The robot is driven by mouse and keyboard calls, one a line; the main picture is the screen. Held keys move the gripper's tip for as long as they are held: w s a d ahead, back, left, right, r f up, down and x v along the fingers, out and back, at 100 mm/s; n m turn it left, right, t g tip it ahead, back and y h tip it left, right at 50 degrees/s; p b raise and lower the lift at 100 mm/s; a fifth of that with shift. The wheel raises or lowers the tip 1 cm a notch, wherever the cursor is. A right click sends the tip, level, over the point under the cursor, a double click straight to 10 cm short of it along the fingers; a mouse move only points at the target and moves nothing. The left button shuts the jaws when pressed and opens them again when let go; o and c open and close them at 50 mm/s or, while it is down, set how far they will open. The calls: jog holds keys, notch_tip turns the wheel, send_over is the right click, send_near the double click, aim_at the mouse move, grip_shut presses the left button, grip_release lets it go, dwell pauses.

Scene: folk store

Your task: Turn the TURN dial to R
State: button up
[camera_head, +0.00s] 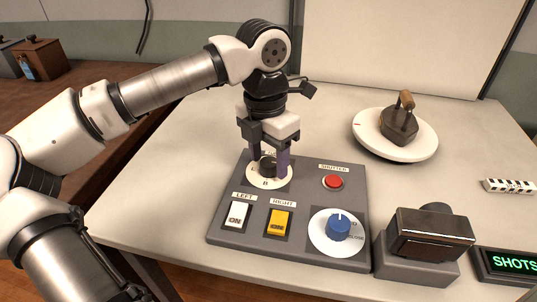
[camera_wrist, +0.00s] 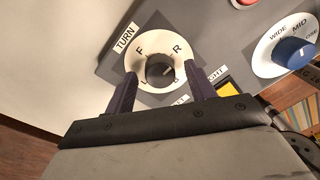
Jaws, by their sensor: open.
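The TURN dial is a black knob (camera_wrist: 160,70) on a round cream plate (camera_wrist: 150,40) on the grey control panel. In the wrist view the plate shows F at upper left and R at upper right; the lower letters are partly covered. I cannot tell which letter the knob points to. My gripper (camera_wrist: 161,77) is open, its two dark purple fingers on either side of the knob, with gaps visible. In the head view my gripper (camera_head: 269,163) is directly above the dial, pointing down, and hides the TURN label and part of the knob (camera_head: 267,168).
The panel (camera_head: 300,212) also bears a red SHUTTER button (camera_head: 333,182), a white LEFT switch (camera_head: 237,214), a yellow RIGHT switch (camera_head: 279,222) and a blue dial (camera_head: 339,227). A camera (camera_head: 428,234) stands right of it. An iron (camera_head: 400,125) sits on a white turntable (camera_head: 367,135) behind.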

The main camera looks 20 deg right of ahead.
aim_at(266, 160)
notch_tip(266, 160, up, 14)
jog(key=shift+w, duration=0.35)
jog(key=shift+s+a+f, duration=0.1)
jog(key=shift+f, duration=0.1)
dwell(0.3)
